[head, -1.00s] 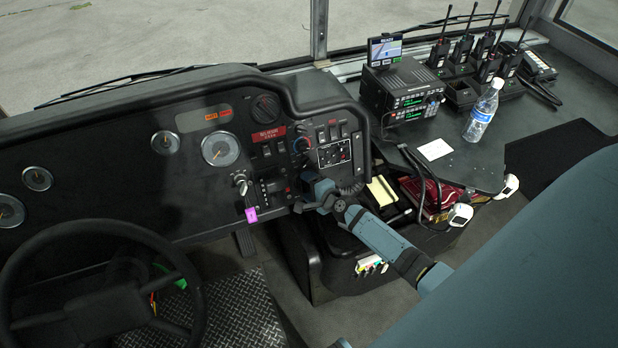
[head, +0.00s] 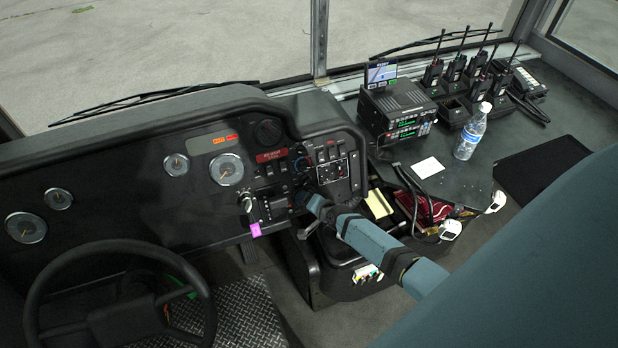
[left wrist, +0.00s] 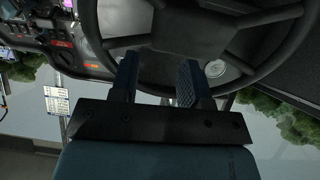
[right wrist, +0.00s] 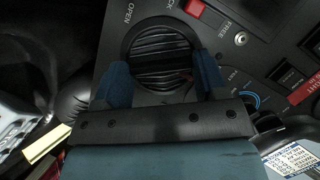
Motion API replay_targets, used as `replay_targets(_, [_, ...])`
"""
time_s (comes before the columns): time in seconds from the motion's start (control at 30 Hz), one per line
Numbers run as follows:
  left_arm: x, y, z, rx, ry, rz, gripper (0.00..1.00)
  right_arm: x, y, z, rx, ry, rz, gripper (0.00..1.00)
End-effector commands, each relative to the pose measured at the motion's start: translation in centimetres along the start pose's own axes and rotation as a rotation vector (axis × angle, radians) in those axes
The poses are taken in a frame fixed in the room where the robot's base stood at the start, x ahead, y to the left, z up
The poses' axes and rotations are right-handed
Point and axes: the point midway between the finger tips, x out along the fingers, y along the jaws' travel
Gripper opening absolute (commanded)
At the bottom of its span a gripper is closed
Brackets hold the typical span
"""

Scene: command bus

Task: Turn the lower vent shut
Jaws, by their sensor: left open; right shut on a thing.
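The lower vent (right wrist: 160,52) is a round black vent with parallel slats, seen in the right wrist view. The slats lie nearly level across that picture, and the word OPEN is printed on the panel to its upper left. My right gripper (right wrist: 165,80) has one finger on each side of the vent and is shut on it. In the head view, my right gripper (head: 303,197) is at the dash and its arm hides the lower vent. My left gripper (left wrist: 158,80) is open and empty near the steering wheel (left wrist: 190,30); it is outside the head view.
Another round vent (head: 268,130) sits higher on the dash. Switches and a red label (head: 271,156) are close to my right gripper. A radio unit (head: 395,108), several handheld radios, and a bottle (head: 471,132) stand on the right counter.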

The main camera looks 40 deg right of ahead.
Motion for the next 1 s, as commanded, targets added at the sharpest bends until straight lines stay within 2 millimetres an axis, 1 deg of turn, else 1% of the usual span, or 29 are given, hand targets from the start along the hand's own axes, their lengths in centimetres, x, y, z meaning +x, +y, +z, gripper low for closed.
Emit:
replay_targets(0.47, [0.0,0.0,0.1,0.0,-0.005,-0.001,0.43,0.0,0.1,0.0,-0.015,0.0,0.005,0.42])
replay_targets(0.5, [0.0,0.0,0.2,0.0,-0.006,-0.001,0.43,0.0,0.1,0.0,-0.015,0.0,0.005,0.73])
replay_targets(0.57, [0.0,0.0,0.2,0.0,-0.006,-0.001,0.43,0.0,0.1,0.0,-0.015,0.0,0.005,0.87])
replay_targets(0.6, [0.0,0.0,0.2,0.0,-0.006,-0.001,0.43,0.0,0.1,0.0,-0.014,0.0,0.005,0.92])
replay_targets(0.87, [0.0,-0.1,0.1,0.0,-0.005,-0.001,0.43,-0.1,0.0,0.0,-0.013,0.0,0.004,0.92])
replay_targets(0.97, [-0.1,-0.1,-0.1,0.0,-0.005,-0.001,0.43,-0.7,0.0,0.0,-0.012,-0.001,0.004,0.92])
replay_targets(1.0, [-0.2,-0.1,-0.2,0.001,-0.004,-0.001,0.43,-1.2,-0.1,0.1,-0.012,-0.001,0.004,0.92])
